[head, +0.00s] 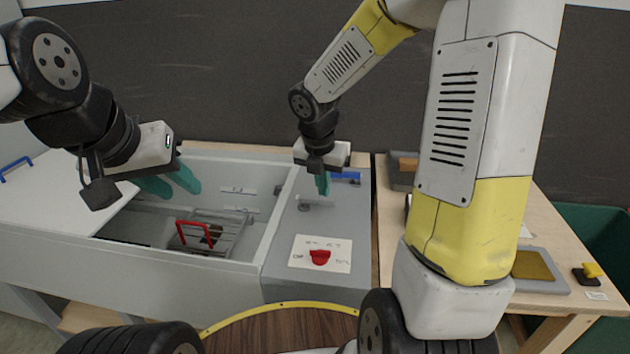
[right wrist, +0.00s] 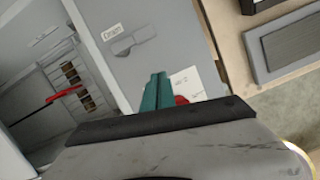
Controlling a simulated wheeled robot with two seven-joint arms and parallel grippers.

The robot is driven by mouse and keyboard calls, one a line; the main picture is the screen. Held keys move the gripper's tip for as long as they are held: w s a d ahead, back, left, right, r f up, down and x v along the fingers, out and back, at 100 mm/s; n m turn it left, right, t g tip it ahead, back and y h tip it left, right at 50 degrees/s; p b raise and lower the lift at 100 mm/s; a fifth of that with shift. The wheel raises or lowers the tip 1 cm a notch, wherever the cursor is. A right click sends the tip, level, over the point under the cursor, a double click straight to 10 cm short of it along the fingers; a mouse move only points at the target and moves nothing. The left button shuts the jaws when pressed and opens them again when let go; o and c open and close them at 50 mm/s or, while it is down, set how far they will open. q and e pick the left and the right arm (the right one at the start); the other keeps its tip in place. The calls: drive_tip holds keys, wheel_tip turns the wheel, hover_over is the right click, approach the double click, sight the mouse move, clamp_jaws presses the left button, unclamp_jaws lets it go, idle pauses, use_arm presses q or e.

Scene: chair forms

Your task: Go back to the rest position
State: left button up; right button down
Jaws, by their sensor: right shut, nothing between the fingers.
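My left gripper (head: 171,184) has teal fingers with a gap between them. It hangs over the open grey bin at the left, above and left of the red handle. My right gripper (head: 322,184) is shut and empty, its teal fingers pointing down over the grey panel near the blue handle. In the right wrist view its fingers (right wrist: 155,92) are together, with nothing between them. The red knob (head: 320,257) sits on a white label plate on the panel below it; part of the knob shows behind the fingers in the right wrist view.
The open grey bin holds a rack with a red handle (head: 195,235). A blue handle (head: 345,177) is at the panel's back. A wooden table (head: 560,225) at the right bears a grey tray with a yellow-brown pad (head: 532,265) and a yellow knob (head: 592,270). A green bin (head: 600,225) stands beyond.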

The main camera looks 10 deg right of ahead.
drive_tip(key=s+d+r+m+t+y, duration=0.1)
drive_tip(key=s+r+m, duration=0.6)
drive_tip(key=m, duration=0.7)
drive_tip(key=s+r+m+t+y, duration=0.2)
drive_tip(key=s+r+m, duration=0.6)
drive_tip(key=m, duration=0.7)
drive_tip(key=s, duration=0.2)
drive_tip(key=shift+s+d+r+t+y, duration=0.25)
drive_tip(key=shift+s+d+t+y, duration=0.05)
drive_tip(key=shift+d+t, duration=0.1)
